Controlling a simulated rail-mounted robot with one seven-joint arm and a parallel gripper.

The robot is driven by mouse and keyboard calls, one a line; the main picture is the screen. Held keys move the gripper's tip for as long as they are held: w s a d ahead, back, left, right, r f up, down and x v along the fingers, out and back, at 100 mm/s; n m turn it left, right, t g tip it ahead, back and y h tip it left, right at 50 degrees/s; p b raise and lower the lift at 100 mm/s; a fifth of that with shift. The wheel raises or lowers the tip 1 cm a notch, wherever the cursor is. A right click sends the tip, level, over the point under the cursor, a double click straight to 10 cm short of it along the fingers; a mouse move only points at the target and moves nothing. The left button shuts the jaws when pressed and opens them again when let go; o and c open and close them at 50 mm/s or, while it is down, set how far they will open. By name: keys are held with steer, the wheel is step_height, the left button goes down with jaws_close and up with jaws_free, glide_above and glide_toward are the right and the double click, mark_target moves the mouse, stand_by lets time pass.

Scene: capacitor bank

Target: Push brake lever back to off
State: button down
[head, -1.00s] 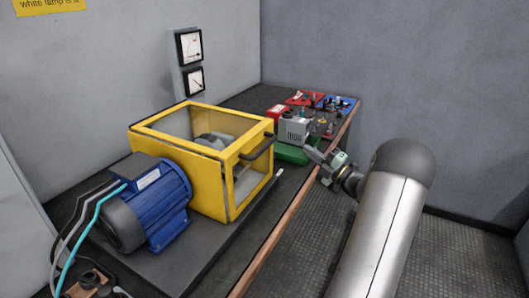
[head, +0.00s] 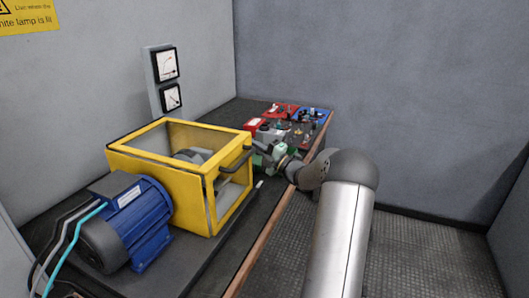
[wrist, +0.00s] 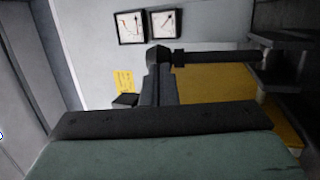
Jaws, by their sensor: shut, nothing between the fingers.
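My gripper (head: 259,145) is at the right end of the yellow guard box (head: 212,200) in the head view, close to the black bar handle (head: 235,159) on its side. I cannot tell whether it touches the handle. In the wrist view my gripper's shut dark fingers (wrist: 159,78) point up the picture, and a dark horizontal bar (wrist: 220,57) runs right from near their tips. Yellow panelling lies behind that bar. No part is clearly identifiable as the brake lever. A pale-tipped dark rod (head: 258,185) lies along the bench beside the guard box.
A blue motor (head: 132,220) with cables stands left of the guard box. Two dial meters (head: 165,65) hang on the wall and also show in the wrist view (wrist: 131,27). Red and blue panels (head: 310,114) lie at the bench's far end. Floor right of the bench is clear.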

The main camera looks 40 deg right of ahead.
steer(key=shift+w+a+r, duration=0.1)
steer(key=shift+w, duration=0.15)
steer(key=w+g, duration=0.1)
steer(key=w+a+r+g+p, duration=0.1)
steer(key=g, duration=0.1)
steer(key=shift+w+a+r+n+h, duration=0.25)
steer(key=shift+w+a+n+h, duration=0.05)
steer(key=shift+w+n+h, duration=0.1)
steer(key=shift+f, duration=0.1)
